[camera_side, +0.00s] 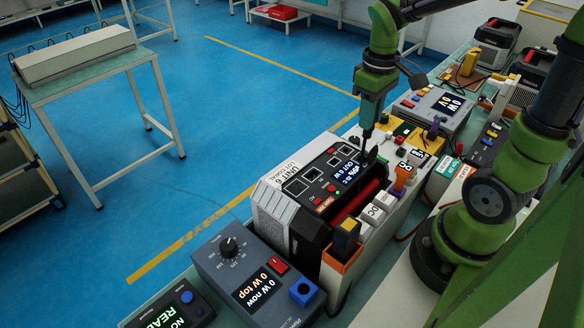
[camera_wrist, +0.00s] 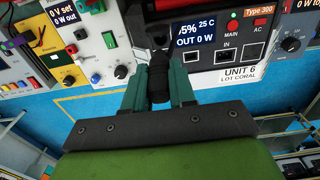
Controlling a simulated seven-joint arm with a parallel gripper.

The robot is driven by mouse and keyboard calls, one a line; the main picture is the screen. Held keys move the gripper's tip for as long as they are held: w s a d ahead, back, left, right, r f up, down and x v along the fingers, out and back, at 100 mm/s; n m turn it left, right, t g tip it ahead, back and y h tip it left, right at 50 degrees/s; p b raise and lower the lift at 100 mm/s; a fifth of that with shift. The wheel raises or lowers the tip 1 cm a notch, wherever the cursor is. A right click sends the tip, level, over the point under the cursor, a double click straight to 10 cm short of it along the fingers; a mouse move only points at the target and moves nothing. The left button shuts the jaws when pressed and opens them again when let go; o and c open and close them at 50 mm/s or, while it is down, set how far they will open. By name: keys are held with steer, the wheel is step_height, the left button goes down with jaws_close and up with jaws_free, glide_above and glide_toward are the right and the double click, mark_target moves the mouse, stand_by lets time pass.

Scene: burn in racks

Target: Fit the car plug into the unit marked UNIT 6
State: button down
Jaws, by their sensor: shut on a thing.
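The unit marked UNIT 6 (camera_side: 285,205) stands on the bench in the side view, a white and black case with a lit display and several ports on its dark top face. In the wrist view its face (camera_wrist: 225,57) shows "75%", "OUT 0 W" and the UNIT 6 label. My gripper (camera_side: 366,138) points down at the far right end of that face. In the wrist view my gripper (camera_wrist: 158,84) is shut on the black car plug (camera_wrist: 158,88). The plug's tip lies over the left edge of the face; I cannot tell whether it touches or enters a socket.
A blue power meter (camera_side: 240,262) stands nearer the camera. A grey supply (camera_side: 440,108) stands beyond. My arm's lower links fill the right.

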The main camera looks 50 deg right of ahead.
mark_target(366, 137)
steer(key=shift+f, duration=2.65)
steer(key=c, duration=1.6)
jaws_free()
jaws_close()
steer(key=shift+s+f, duration=0.1)
steer(key=shift+f, duration=1.75)
steer(key=o, duration=0.7)
jaws_free()
steer(key=shift+o, duration=0.2)
